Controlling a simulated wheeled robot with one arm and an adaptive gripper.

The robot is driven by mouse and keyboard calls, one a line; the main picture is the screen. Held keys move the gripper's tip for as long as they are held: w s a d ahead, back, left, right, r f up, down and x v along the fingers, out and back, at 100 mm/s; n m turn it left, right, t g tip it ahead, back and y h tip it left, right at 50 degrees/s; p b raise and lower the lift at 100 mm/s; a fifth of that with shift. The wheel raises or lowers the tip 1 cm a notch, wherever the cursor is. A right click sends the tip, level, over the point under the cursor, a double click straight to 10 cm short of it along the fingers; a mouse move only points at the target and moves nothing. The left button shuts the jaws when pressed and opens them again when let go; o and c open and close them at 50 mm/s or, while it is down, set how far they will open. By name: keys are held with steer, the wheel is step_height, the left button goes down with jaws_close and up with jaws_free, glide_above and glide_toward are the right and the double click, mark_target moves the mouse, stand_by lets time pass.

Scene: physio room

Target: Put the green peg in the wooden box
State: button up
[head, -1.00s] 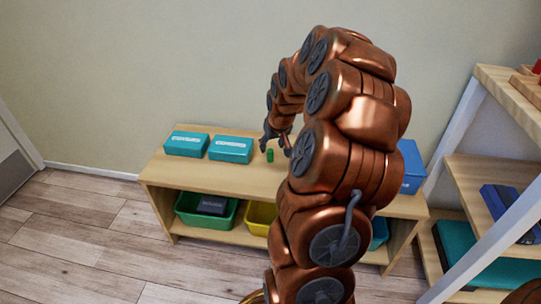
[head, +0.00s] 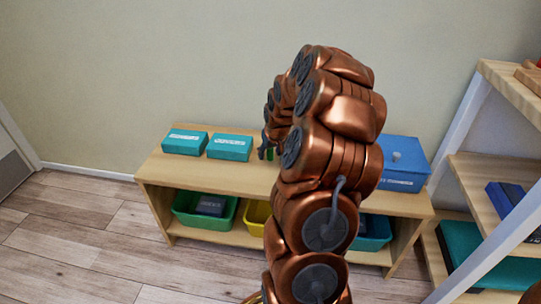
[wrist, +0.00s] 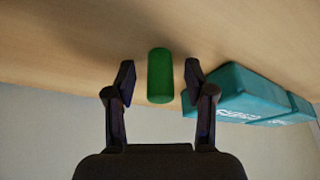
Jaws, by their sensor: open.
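The green peg (wrist: 160,76) stands between the two fingers of my gripper (wrist: 160,82) in the wrist view, with a gap showing on each side. My gripper is open and not closed on it. In the head view the peg (head: 270,154) is a small green patch on the low bench top, mostly hidden by my gripper (head: 266,152) and arm. A light wooden object (head: 530,78) lies on the top shelf at the right edge, partly cut off; I cannot tell whether it is the wooden box.
Two teal boxes (head: 185,142) (head: 230,147) sit left of the peg on the bench (head: 160,167). A blue lidded box (head: 404,164) stands at the bench's right end. Green (head: 205,211) and yellow (head: 257,216) bins are below. A shelf unit (head: 480,182) stands on the right.

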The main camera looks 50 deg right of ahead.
steer(key=shift+c, duration=0.3)
steer(key=c, duration=0.9)
